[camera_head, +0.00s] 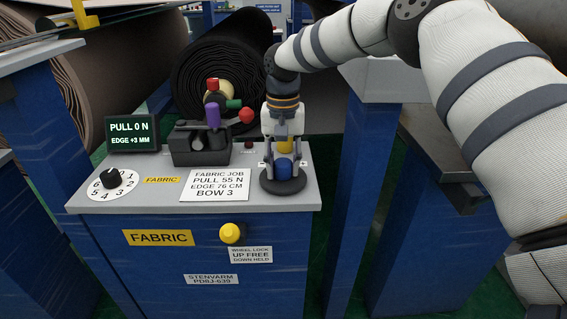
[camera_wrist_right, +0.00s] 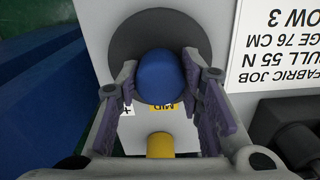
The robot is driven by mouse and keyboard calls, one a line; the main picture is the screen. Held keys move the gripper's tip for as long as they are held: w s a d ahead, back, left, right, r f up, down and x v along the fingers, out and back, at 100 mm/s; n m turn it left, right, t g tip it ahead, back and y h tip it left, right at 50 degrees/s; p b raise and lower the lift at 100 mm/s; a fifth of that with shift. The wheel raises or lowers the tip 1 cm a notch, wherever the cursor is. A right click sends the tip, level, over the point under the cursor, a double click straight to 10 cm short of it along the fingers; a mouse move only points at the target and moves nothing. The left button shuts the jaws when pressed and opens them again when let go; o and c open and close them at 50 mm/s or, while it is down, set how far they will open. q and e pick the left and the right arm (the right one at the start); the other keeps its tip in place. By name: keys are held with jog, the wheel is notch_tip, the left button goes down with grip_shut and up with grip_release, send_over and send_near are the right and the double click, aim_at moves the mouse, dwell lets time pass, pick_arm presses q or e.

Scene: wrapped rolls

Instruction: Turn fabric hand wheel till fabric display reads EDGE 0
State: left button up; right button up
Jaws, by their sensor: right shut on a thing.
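The fabric display (camera_head: 133,133) reads PULL 0 N and EDGE +3 MM. The hand wheel (camera_head: 275,187), a dark disc, lies at the right end of the grey console top; it also shows in the right wrist view (camera_wrist_right: 130,42). It has a blue knob (camera_head: 284,169), which also shows in the right wrist view (camera_wrist_right: 158,74). My right gripper (camera_head: 284,160) points down with its purple-padded fingers (camera_wrist_right: 160,90) on both sides of the blue knob, shut on it. A MID label shows partly behind the knob. My left gripper is not in view.
A yellow lock knob (camera_head: 231,233) sits on the console front by a WHEEL LOCK sign (camera_head: 250,254). The job card (camera_head: 215,185) lies flat between. Large rolls (camera_head: 225,65) stand behind.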

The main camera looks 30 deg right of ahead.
aim_at(283, 162)
jog(key=n, duration=0.3)
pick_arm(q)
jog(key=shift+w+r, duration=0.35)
pick_arm(e)
jog(key=shift+n, duration=2.1)
jog(key=o, duration=1.2)
jog(key=shift+c, duration=0.2)
notch_tip(283, 162, up, 12)
